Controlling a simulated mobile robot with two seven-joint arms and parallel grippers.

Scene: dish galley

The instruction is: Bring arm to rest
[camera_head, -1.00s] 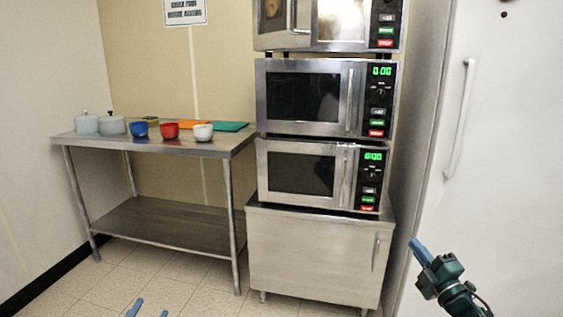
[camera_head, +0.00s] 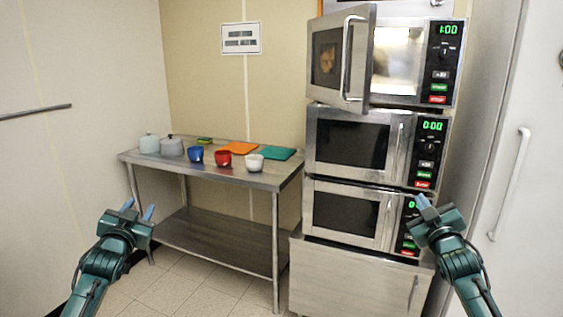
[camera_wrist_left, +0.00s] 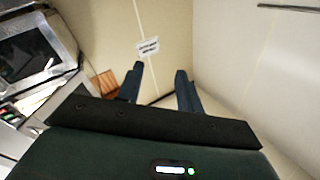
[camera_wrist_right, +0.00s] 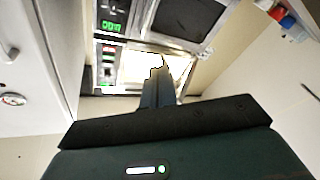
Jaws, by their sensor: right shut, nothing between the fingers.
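My left gripper (camera_head: 138,210) is raised in front of the metal table in the head view. Its blue fingers stand apart with nothing between them, and the left wrist view also shows the open fingers (camera_wrist_left: 157,88). My right gripper (camera_head: 421,201) is raised in front of the lower microwave's control panel in the head view. Its fingers are together and empty, and they also show closed in the right wrist view (camera_wrist_right: 158,85). Both arms are bent up from the bottom of the head view, well apart from each other.
Three microwaves are stacked on a metal cabinet (camera_head: 350,277). The top microwave's door (camera_head: 328,62) stands open. Bowls, pots and boards stand on the metal table (camera_head: 262,179), including a red bowl (camera_head: 223,159). A tall white door with a handle (camera_head: 497,190) is at the right.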

